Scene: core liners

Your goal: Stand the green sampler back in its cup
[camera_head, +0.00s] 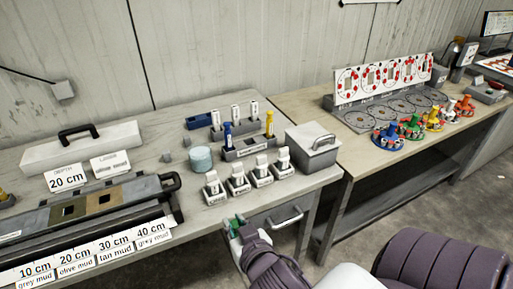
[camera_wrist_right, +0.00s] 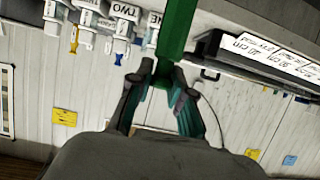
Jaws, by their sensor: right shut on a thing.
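The green sampler (camera_wrist_right: 178,32) is held between the fingers of my right gripper (camera_wrist_right: 166,82) in the right wrist view, where it runs up out of the picture. In the head view my right gripper (camera_head: 238,230) is low in front of the bench edge, with a bit of green showing at it. The grey sampler rack (camera_head: 247,152) stands on the bench, with a blue sampler (camera_head: 228,134) upright at its left end and a yellow sampler (camera_head: 269,124) at its right end. Its middle part shows no sampler; the cup opening is too small to make out. My left gripper is out of view.
Several white-topped labelled holders (camera_head: 238,178) stand along the bench front, between my right gripper and the rack. A pale blue round tub (camera_head: 201,158) and a grey lidded box (camera_head: 314,148) flank the rack. A long core tray (camera_head: 90,215) lies at left.

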